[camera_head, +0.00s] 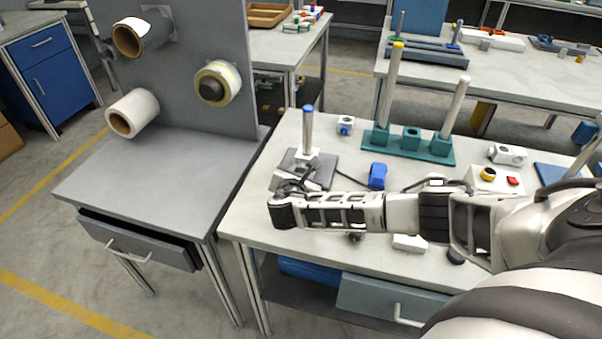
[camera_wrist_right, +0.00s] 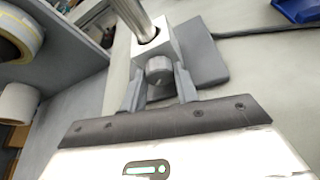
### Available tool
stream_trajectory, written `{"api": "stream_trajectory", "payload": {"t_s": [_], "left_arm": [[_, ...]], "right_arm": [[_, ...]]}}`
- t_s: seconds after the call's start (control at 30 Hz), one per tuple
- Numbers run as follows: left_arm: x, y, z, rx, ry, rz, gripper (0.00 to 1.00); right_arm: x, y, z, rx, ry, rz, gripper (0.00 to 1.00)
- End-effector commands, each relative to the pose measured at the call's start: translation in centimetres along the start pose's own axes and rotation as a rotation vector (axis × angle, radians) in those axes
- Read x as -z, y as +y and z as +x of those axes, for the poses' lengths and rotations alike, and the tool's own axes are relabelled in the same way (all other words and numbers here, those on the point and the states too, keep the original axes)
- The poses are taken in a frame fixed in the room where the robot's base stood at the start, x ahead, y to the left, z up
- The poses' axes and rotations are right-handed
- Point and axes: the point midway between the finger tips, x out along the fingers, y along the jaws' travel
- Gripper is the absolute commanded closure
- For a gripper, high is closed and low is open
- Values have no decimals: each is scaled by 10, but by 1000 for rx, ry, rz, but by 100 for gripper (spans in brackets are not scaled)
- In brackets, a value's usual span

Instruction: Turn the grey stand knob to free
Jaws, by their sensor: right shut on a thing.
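The grey stand knob (camera_wrist_right: 158,70) is a short round knob on the front of a pale clamp block (camera_wrist_right: 174,40). A metal rod (camera_wrist_right: 138,18) rises from the block above a dark grey base plate (camera_wrist_right: 207,60). In the head view the stand shows as a blue-topped rod (camera_head: 308,132) on its plate (camera_head: 324,166) near the table's left side; the knob is hidden there by my arm. My right gripper (camera_wrist_right: 159,84) is shut on the knob, one finger on each side. It also shows in the head view (camera_head: 287,183). My left gripper is not in view.
A blue block (camera_head: 377,176) stands right of the stand, with a dark cable nearby. A teal rack (camera_head: 412,143) with upright rods stands behind. A grey panel (camera_head: 196,60) with reels stands left, across a gap. A button box (camera_head: 489,181) stands right.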

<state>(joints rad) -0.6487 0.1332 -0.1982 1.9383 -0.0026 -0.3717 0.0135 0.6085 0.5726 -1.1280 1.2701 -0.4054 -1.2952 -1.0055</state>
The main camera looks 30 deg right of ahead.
Motion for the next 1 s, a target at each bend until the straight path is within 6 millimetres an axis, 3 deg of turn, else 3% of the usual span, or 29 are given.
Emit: {"api": "stream_trajectory", "payload": {"t_s": [0.33, 1.0], "left_arm": [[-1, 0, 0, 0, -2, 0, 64], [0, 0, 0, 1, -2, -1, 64]], "right_arm": [[1, 1, 0, 59, 3, -137, 92], [3, 4, 0, 270, 4, -649, 92]]}}
